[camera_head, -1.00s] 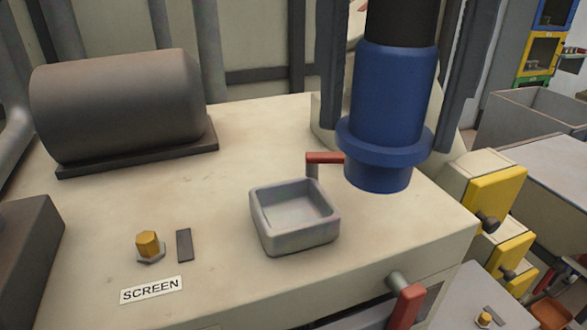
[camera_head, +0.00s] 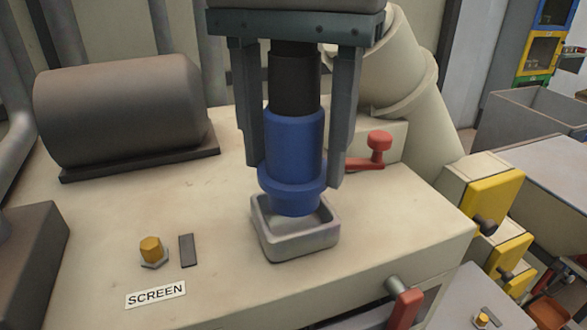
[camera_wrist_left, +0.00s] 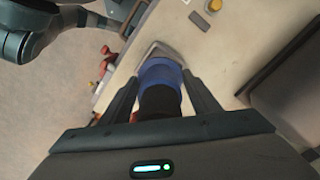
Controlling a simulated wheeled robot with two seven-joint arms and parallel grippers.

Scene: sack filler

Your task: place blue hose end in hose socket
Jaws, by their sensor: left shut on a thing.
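The blue hose end (camera_head: 295,145), with a wide collar and a black upper part, stands roughly upright over the grey square hose socket (camera_head: 297,243). Its lower tip overlaps the socket's opening in the head view; I cannot tell whether it touches the bottom. The collar is above the rim. My left gripper (camera_head: 295,176) is shut on the hose end from above, one finger on each side. In the left wrist view the hose end (camera_wrist_left: 161,75) sits between the fingers and hides much of the socket (camera_wrist_left: 160,50).
A red-handled lever (camera_head: 378,146) stands just right of the gripper. A brown-grey cylinder (camera_head: 125,105) lies at the left. A yellow knob (camera_head: 150,250) and a SCREEN label (camera_head: 156,295) are at the front left. Another red handle (camera_head: 405,308) projects at the front edge.

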